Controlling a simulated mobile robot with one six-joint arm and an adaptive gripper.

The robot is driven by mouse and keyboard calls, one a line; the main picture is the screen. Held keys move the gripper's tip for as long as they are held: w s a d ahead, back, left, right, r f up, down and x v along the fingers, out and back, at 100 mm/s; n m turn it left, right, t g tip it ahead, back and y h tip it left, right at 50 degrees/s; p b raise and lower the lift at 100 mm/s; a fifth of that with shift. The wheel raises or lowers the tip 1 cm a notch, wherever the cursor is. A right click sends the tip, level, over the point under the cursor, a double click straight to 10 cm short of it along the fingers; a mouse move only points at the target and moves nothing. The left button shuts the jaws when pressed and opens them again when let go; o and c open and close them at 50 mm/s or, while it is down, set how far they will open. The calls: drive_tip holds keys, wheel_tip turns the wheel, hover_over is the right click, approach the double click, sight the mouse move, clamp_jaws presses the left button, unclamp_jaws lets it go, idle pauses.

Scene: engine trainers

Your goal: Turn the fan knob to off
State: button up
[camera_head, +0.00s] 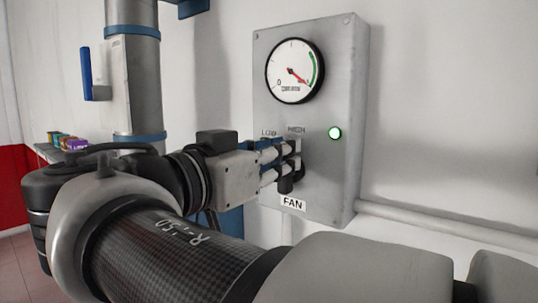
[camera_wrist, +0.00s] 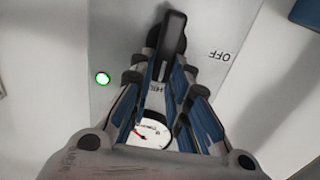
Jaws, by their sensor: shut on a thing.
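The fan knob is a black knob (camera_wrist: 174,35) on a grey wall box (camera_head: 342,80). In the head view only a dark part of it (camera_head: 286,185) shows below my fingers. My gripper (camera_head: 292,157) reaches the box from the left and is shut on the knob. In the wrist view my gripper (camera_wrist: 160,76) has its fingers on both sides of the knob's bar. The OFF label (camera_wrist: 219,55) is right of the knob there, upside down. The bar stands nearly upright in that view, not toward OFF.
A round gauge (camera_head: 295,71) sits above the knob, its red needle at lower right. A green lamp (camera_head: 335,133) is lit at right. The FAN plate (camera_head: 293,204) is below. A pipe with a blue lever (camera_head: 86,73) stands left, and a thin pipe (camera_head: 450,228) leaves the box rightward.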

clamp_jaws()
drive_tip(key=shift+w+a+f+n+p, duration=0.35)
drive_tip(key=shift+f+n+p, duration=0.1)
drive_tip(key=shift+n, duration=2.5)
drive_tip(key=shift+w+a+f+n+p, duration=0.3)
drive_tip(key=shift+a+f+n, duration=0.15)
drive_tip(key=shift+n, duration=2.55)
drive_tip(key=shift+w+a+f+n+p, duration=0.3)
drive_tip(key=shift+f+n+p, duration=0.15)
drive_tip(key=shift+n, duration=2.5)
drive_tip(key=shift+f, duration=0.1)
drive_tip(key=o, duration=0.7)
unclamp_jaws()
